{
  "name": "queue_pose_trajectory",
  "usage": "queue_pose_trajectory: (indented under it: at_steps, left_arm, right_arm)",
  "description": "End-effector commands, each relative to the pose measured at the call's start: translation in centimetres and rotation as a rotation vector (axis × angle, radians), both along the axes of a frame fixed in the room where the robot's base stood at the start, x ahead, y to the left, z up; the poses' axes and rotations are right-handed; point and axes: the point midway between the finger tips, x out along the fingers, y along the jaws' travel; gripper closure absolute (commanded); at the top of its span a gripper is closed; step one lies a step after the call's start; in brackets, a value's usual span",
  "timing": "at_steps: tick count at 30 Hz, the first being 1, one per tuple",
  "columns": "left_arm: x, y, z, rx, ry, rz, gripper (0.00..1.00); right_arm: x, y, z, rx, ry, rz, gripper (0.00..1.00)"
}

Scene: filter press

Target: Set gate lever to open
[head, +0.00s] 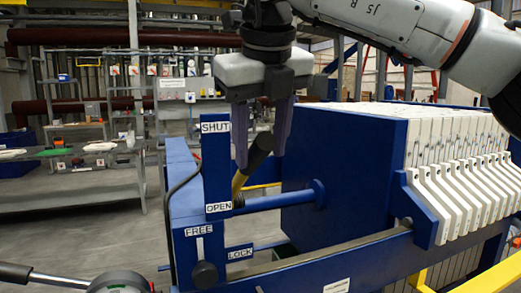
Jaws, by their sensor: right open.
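The gate lever (240,181), a yellow bar with a thick black grip (261,145), rises from beside a blue post (216,165) and tilts up to the right. The post has a SHUT label (215,127) at its top and an OPEN label (218,208) lower down. The grip end is nearer the height of SHUT than OPEN. My right gripper (260,157) points down from above, open, with one finger on each side of the black grip. A gap shows on the right; contact on the left I cannot tell. My left gripper is not in view.
Below the post is a black knob (205,273) on a panel marked FREE and LOCK. A blue press block (345,165) and white filter plates (455,170) stand to the right. A black-gripped rod (45,278) and a round gauge (119,283) are at the lower left.

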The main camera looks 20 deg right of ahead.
Motion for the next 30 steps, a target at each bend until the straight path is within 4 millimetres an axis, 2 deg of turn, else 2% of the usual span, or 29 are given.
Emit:
queue_pose_trajectory:
  at_steps: [4, 12, 20, 26, 30]
  left_arm:
    - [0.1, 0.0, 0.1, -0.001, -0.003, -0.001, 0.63]
    - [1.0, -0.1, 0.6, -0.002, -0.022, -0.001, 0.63]
    - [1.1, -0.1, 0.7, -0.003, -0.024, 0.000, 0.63]
    - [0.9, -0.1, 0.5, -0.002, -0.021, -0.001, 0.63]
    - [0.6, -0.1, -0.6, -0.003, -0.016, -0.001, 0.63]
  right_arm:
    - [0.3, -0.1, -0.8, -0.001, 0.001, 0.000, 0.55]
    - [0.4, -0.1, -0.9, 0.000, 0.000, 0.000, 0.55]
    - [0.4, -0.1, -0.9, 0.000, 0.000, 0.000, 0.99]
    - [0.4, 0.0, -1.0, 0.000, -0.002, 0.001, 1.00]
    - [0.2, 0.4, -1.6, 0.000, -0.014, 0.009, 1.00]
